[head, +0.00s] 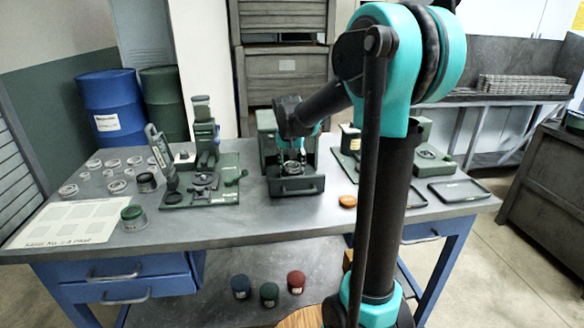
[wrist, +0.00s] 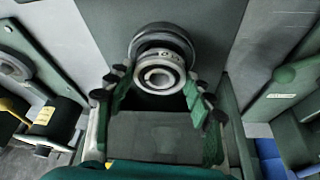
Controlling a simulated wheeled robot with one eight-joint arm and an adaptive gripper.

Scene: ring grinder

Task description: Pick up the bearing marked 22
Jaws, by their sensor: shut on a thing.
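A steel ring bearing (wrist: 160,76) sits between the fingertips of my gripper (wrist: 158,83) in the wrist view. Its face and bore point toward the camera, and a larger dark round part (wrist: 163,33) lies just behind it. Any number on it is too small to read. In the head view my gripper (head: 291,149) points down at the green machine (head: 296,187) in the middle of the bench, with the ring (head: 291,167) below it. My gripper is shut on the bearing. I cannot tell whether the bearing is clear of the machine.
Several loose rings (head: 117,186) lie on the bench's left, near a white marked sheet (head: 68,222) and a green-topped tin (head: 133,218). A green press stand (head: 203,180) is left of the machine. A dark tray (head: 459,191) lies right. Three tins stand on the lower shelf (head: 335,285).

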